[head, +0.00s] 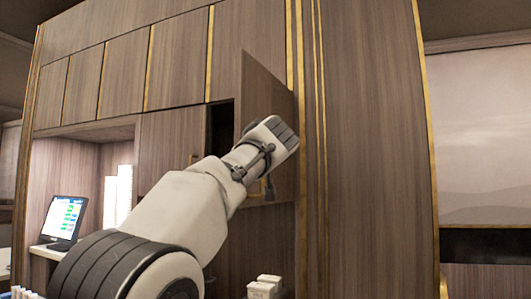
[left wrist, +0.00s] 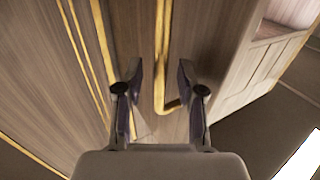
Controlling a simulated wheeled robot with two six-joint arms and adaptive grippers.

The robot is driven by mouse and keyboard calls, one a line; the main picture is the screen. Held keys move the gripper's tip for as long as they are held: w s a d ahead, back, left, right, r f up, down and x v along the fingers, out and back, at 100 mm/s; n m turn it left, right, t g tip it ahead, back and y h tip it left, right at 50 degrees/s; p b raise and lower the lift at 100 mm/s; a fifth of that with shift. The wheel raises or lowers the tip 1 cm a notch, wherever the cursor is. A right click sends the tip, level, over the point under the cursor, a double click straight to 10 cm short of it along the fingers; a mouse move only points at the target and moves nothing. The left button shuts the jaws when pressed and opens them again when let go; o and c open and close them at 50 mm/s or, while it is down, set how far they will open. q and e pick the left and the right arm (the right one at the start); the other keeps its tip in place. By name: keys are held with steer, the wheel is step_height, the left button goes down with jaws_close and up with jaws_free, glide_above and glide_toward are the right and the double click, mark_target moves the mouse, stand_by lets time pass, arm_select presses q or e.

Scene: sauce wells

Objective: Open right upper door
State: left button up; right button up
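The right upper door (head: 262,88) is a brown wood panel, standing ajar and swung outward, with a dark gap (head: 221,128) at its left side. My left arm reaches up in front of it and hides part of its lower half. My left gripper (head: 268,188) is at the door's lower part in the head view, mostly hidden by its own wrist. In the left wrist view the left gripper (left wrist: 160,70) is open, with its two fingers apart. A gold bar handle (left wrist: 163,45) runs between them; contact cannot be told. My right gripper is not in view.
The neighbouring upper door (head: 165,145) at left is shut, with a small gold handle (head: 193,158). A tall wood panel (head: 375,130) with gold strips stands right of the open door. A monitor (head: 66,218) and white cup stacks (head: 118,195) stand in the niche at left. White containers (head: 265,287) sit below.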

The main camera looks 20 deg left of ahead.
arm_select(q)
steer(key=v, duration=1.1)
steer(key=shift+s+d, duration=0.15)
steer(key=shift+s, duration=0.05)
